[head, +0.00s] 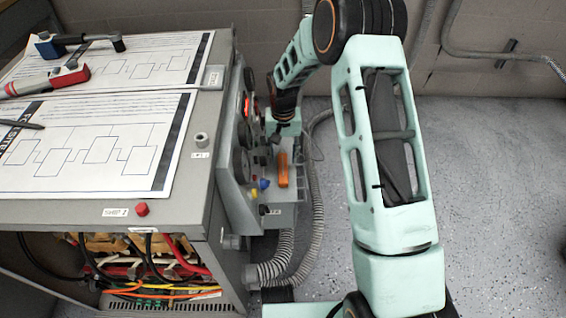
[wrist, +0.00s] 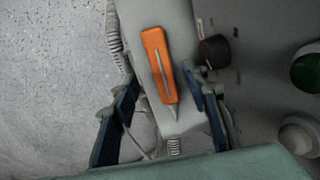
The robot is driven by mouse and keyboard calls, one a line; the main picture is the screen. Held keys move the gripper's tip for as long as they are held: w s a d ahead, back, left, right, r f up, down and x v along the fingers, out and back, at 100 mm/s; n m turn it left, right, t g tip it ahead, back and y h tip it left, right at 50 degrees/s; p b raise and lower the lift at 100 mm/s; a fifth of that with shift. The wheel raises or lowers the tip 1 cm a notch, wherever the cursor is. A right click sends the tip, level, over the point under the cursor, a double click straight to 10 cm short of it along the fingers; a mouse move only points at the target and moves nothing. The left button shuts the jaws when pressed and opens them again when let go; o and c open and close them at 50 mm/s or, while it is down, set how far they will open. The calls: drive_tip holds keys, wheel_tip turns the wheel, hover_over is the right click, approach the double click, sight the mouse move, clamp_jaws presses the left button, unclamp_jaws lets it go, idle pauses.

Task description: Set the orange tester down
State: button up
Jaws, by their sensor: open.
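The orange tester (head: 282,170) lies on a narrow grey shelf (head: 290,192) on the side of the grey cabinet. In the wrist view the tester (wrist: 160,65) lies lengthwise on the shelf (wrist: 187,35), its thin metal tip pointing towards my gripper. My gripper (wrist: 160,103) is open, with one blue finger on each side of the tester's tip end and a gap on the left. The right finger is close to the tester; I cannot tell whether they touch.
Knobs stick out beside the shelf, including a dark knob (wrist: 213,51). A corrugated hose (head: 317,200) runs beside the shelf. The floor at right is clear.

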wheel_tip(320, 180, up, 5)
drive_tip(key=shift+r+p, duration=0.15)
drive_tip(key=shift+p, duration=0.35)
